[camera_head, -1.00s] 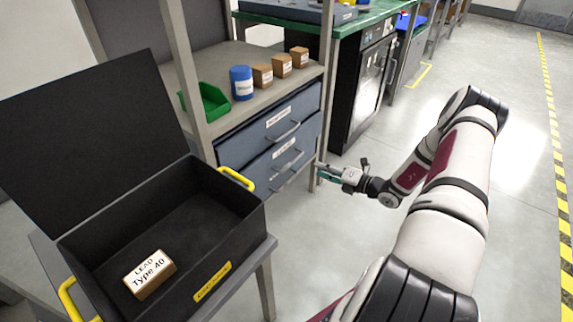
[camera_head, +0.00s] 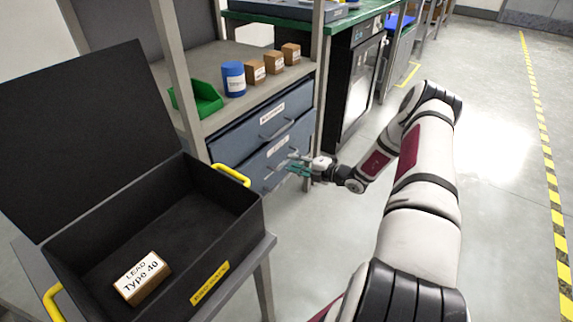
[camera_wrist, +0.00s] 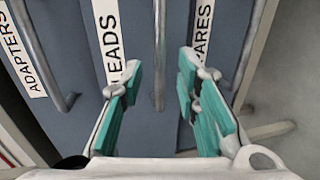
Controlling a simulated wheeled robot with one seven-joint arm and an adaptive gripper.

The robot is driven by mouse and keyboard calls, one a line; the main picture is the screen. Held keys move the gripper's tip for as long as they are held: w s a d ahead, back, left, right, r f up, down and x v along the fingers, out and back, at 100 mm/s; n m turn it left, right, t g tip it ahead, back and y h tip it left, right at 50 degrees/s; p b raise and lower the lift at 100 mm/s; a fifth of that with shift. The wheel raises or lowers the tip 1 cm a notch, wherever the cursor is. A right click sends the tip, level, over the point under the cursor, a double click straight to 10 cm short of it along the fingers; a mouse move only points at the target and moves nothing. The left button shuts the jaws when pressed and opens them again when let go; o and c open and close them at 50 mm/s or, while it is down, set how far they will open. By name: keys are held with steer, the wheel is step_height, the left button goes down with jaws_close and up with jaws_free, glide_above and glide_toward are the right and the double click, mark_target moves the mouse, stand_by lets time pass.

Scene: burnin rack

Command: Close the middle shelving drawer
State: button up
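The shelving unit has blue-grey drawers one above another. The middle drawer (camera_head: 266,169) carries a label reading LEADS, also seen in the wrist view (camera_wrist: 108,42). Its grey bar handle (camera_wrist: 160,50) lies between my finger lines in the wrist view. My gripper (camera_head: 293,165) is in front of the middle drawer, partly hiding its handle in the head view. In the wrist view, my gripper (camera_wrist: 158,66) has its two teal-padded fingers apart with nothing held. I cannot tell whether the fingertips touch the drawer, nor how far it stands out.
The top drawer (camera_head: 245,140) reads ADAPTERS; a lower drawer's label (camera_wrist: 203,30) is partly hidden. An open black case (camera_head: 185,255) on a stand holds a LEAD Type 40 box (camera_head: 141,277), left of the arm. A shelf post (camera_head: 318,90) stands beside the drawers. Floor at right is clear.

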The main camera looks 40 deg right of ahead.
mark_target(288, 161)
steer(key=shift+b+x, duration=0.45)
steer(key=shift+x, duration=1.55)
steer(key=shift+c, duration=0.3)
jaws_close()
